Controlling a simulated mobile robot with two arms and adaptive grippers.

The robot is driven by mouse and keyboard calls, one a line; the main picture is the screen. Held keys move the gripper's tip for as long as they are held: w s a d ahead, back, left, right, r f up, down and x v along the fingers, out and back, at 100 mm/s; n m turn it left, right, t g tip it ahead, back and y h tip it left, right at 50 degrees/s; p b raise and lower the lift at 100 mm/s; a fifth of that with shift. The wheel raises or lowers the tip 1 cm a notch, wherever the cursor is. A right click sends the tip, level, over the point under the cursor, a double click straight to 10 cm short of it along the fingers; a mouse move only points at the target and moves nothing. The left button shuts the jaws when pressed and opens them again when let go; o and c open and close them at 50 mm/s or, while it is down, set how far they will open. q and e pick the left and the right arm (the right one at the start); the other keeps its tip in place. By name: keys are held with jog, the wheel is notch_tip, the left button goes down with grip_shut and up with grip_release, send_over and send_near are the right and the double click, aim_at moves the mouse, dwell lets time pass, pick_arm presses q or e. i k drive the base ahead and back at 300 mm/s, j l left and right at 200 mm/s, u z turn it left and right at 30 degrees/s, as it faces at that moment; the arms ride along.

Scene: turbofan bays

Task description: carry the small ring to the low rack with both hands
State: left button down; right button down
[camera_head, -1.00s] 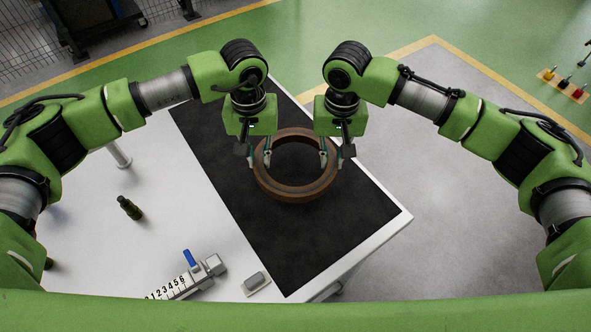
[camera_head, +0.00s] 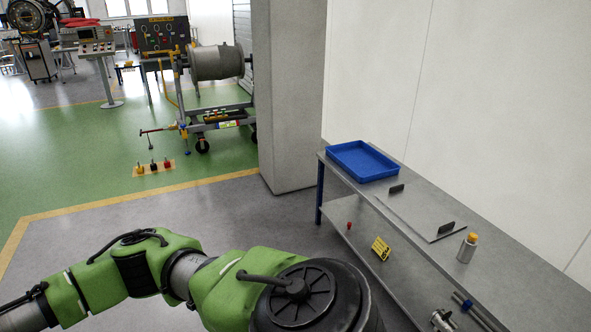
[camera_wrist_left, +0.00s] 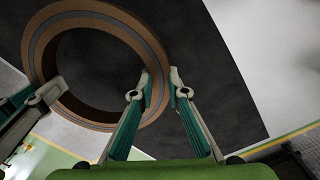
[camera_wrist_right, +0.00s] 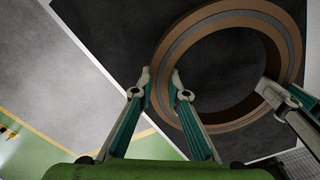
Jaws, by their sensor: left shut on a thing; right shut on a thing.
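The small ring (camera_wrist_left: 39,48) is a brown and grey banded ring, seen over the dark mat (camera_wrist_left: 204,60) in the left wrist view. My left gripper (camera_wrist_left: 160,84) is shut on its wall, one finger on each side. In the right wrist view my right gripper (camera_wrist_right: 160,86) is shut on the opposite side of the ring (camera_wrist_right: 292,50). I cannot tell whether the ring touches the mat. The head view shows neither ring nor grippers. There, a grey two-level bench (camera_head: 408,183) stands at the right; I cannot tell whether it is the low rack.
The bench carries a blue tray (camera_head: 361,160), a plate with two dark blocks and a yellow-capped bottle (camera_head: 467,247). A yellow sign (camera_head: 380,248) is on its lower shelf. A grey pillar (camera_head: 288,95) stands behind. A wheeled stand (camera_head: 215,117) is farther back. Grey floor left of the bench is clear.

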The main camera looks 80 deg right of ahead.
aim_at(555, 312)
jog(key=k+l+z, duration=0.2)
jog(key=k, duration=0.4)
jog(key=j+z, duration=0.1)
jog(key=z, duration=3.7)
jog(key=i+z, duration=0.2)
jog(key=i, duration=0.3)
jog(key=i+j+z, duration=0.15)
jog(key=i, duration=0.3)
jog(key=i+j, duration=0.1)
jog(key=i, duration=0.2)
jog(key=i+j, duration=0.1)
jog(key=i, duration=0.15)
